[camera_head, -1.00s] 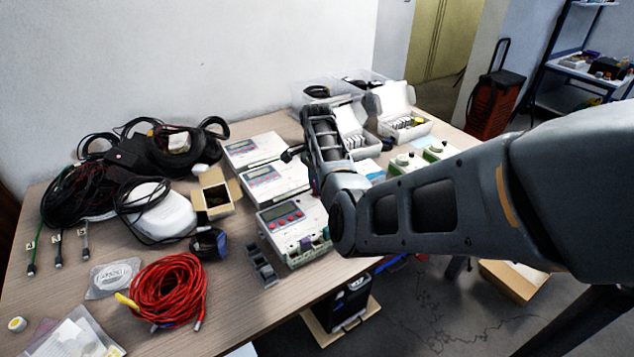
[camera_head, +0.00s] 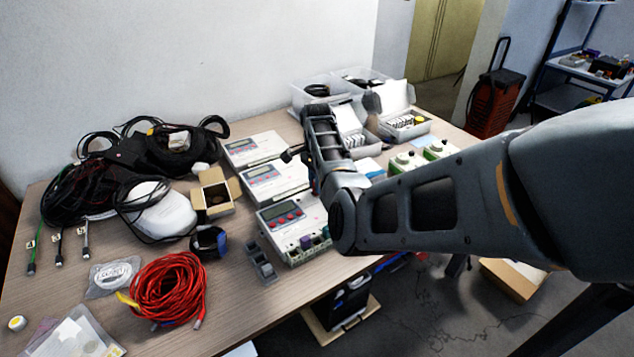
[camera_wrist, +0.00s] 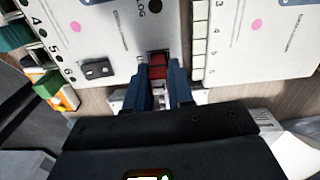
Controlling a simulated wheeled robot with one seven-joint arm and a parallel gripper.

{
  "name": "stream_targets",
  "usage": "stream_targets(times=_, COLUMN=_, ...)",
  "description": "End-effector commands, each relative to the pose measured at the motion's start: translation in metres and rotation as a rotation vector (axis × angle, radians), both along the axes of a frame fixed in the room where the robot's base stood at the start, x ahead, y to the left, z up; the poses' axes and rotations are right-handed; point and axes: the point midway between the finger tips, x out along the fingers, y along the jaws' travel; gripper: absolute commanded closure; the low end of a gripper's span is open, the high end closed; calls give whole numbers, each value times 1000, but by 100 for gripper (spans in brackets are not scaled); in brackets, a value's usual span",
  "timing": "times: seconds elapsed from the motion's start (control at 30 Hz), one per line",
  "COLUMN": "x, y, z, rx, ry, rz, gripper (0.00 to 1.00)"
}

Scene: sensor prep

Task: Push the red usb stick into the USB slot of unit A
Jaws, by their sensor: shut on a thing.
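In the wrist view the red usb stick (camera_wrist: 158,66) is between the two blue fingers of my gripper (camera_wrist: 164,88), which is shut on it. The stick's far end is at a dark opening in the edge of a white unit (camera_wrist: 110,30), beneath printed lettering. I cannot tell how deep the stick sits in it. White units also show in the head view: a front one (camera_head: 290,215), a middle one (camera_head: 275,182) and a back one (camera_head: 254,150). I cannot read which is unit A. My arm hides the gripper and the stick in the head view.
Green and orange terminals (camera_wrist: 55,88) lie left of the fingers. Grey clips (camera_head: 262,265) stand beside the front unit. A red cable coil (camera_head: 168,288), a small open carton (camera_head: 214,195) and black cables (camera_head: 80,195) lie left. White boxes (camera_head: 405,125) stand behind my arm.

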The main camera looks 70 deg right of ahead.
Motion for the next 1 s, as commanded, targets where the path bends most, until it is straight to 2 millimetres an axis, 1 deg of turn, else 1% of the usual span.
stream_targets(times=1.0, x=0, y=0, z=-6, rx=1, ry=1, rz=0, gripper=100)
